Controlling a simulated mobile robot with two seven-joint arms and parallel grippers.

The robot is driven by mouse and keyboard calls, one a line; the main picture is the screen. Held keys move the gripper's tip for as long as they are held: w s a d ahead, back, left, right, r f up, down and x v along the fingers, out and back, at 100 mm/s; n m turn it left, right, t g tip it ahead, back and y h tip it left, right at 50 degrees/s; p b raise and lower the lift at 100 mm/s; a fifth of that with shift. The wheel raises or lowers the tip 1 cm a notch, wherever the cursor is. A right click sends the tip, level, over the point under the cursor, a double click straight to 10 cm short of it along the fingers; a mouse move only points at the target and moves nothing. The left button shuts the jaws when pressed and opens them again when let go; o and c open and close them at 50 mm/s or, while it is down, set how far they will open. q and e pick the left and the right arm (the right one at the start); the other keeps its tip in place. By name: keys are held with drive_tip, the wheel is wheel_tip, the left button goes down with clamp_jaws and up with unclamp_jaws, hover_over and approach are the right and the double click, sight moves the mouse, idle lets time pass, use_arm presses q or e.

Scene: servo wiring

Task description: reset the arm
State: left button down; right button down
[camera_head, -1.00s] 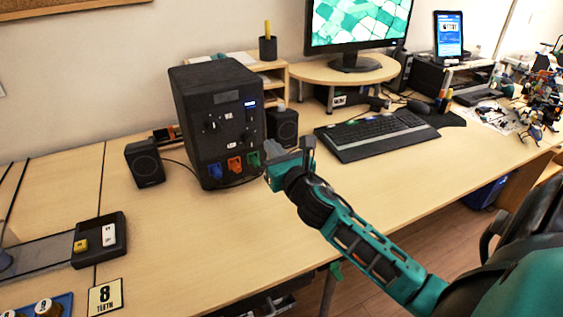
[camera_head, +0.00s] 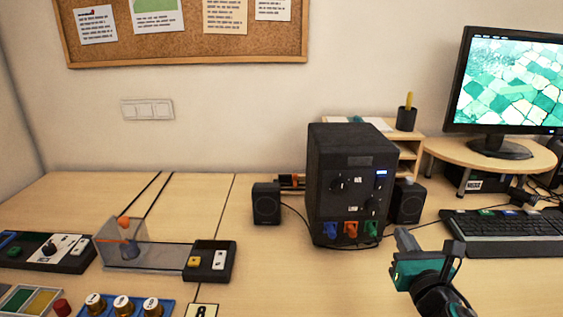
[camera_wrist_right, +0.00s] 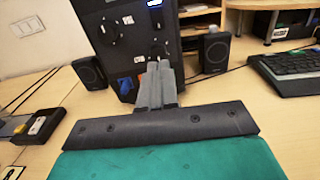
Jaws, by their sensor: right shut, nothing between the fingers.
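My right gripper (camera_head: 404,238) is at the lower right of the head view, in front of the black power supply box (camera_head: 330,165), over the table. Its fingers are shut and hold nothing. In the right wrist view the closed grey fingers (camera_wrist_right: 158,86) point at the box's front and hide part of its coloured sockets. A blue, an orange and a green socket show along the box's lower front in the head view. My left gripper is in neither view.
Small speakers (camera_head: 266,203) flank the box. A keyboard (camera_head: 505,232) and monitor (camera_head: 508,85) stand to the right. A clear-walled device with a black switch box (camera_head: 209,262) and control panels (camera_head: 45,250) lie to the left. Bare table lies before the left speaker.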

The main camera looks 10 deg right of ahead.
drive_tip(key=s+a+f+m+g, duration=0.1)
drive_tip(key=s+f+m+g, duration=0.1)
drive_tip(key=m, duration=0.4)
drive_tip(key=s+a+f+m+g, duration=0.2)
drive_tip(key=s+f+m+g, duration=0.1)
drive_tip(key=s+f+m, duration=0.2)
drive_tip(key=s+a+f+m+g, duration=0.2)
drive_tip(key=s+f+m+g, duration=0.1)
drive_tip(key=m, duration=0.6)
drive_tip(key=shift+s+a+f, duration=0.1)
drive_tip(key=shift+s+f, duration=0.05)
drive_tip(key=shift+s, duration=0.55)
drive_tip(key=s+a+f+m+g+y, duration=0.35)
drive_tip(key=s+a+m+g, duration=0.25)
drive_tip(key=s+a+m, duration=0.5)
drive_tip(key=w+f+t+y+p, duration=0.2)
drive_tip(key=w+f+t, duration=0.3)
drive_tip(key=f+t, duration=0.1)
drive_tip(key=shift+w+a+f+t, duration=0.3)
drive_tip(key=shift+w+a+t, duration=0.1)
drive_tip(key=shift+a+t, duration=0.1)
